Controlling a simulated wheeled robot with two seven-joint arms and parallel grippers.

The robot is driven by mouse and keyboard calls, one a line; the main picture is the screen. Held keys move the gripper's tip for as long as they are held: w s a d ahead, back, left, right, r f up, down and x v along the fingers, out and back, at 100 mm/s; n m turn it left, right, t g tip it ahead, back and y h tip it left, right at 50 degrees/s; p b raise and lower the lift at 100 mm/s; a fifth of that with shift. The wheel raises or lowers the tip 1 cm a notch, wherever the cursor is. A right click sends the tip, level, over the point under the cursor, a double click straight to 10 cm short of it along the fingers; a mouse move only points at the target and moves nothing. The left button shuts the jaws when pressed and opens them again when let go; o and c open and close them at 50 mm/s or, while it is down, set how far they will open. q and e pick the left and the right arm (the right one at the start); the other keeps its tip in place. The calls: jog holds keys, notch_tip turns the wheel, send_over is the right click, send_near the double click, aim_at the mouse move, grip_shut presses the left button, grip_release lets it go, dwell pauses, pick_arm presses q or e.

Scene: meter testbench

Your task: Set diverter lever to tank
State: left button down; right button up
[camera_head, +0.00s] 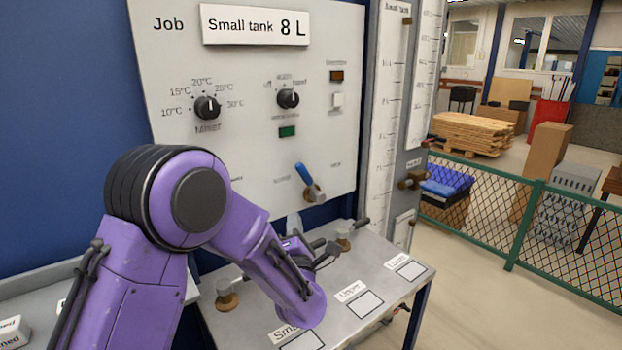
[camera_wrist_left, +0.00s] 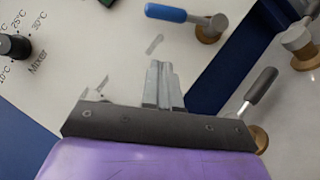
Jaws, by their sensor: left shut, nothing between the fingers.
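The lever with a blue handle (camera_head: 304,177) is on the grey panel, low and right of centre. Its handle points up and to the left from a round brass-coloured hub. Small labels lie on both sides of it, too small to read. In the left wrist view the blue lever (camera_wrist_left: 172,13) is at the top, beyond the fingertips. My left gripper (camera_head: 294,222) is just below the lever and apart from it. Its fingers (camera_wrist_left: 162,72) are shut together and empty. My right gripper is not in view.
The panel carries a mixer knob (camera_head: 207,107), another knob (camera_head: 288,98), a green indicator (camera_head: 287,132) and a "Small tank 8 L" sign (camera_head: 255,26). Below is a grey shelf (camera_head: 385,295) with dark-handled valves (camera_head: 344,236). Tall gauges (camera_head: 388,100) stand to the right.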

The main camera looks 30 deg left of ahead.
aim_at(309, 183)
pick_arm(q)
jog(key=d+r+p+x, duration=0.1)
jog(key=p+x, duration=0.5)
jog(key=x, duration=0.6)
jog(key=shift+w+d+r, duration=0.2)
jog(key=shift+w+r, duration=0.05)
jog(key=shift+r, duration=0.15)
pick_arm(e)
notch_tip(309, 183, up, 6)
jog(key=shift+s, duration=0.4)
pick_arm(q)
jog(key=shift+w, duration=0.1)
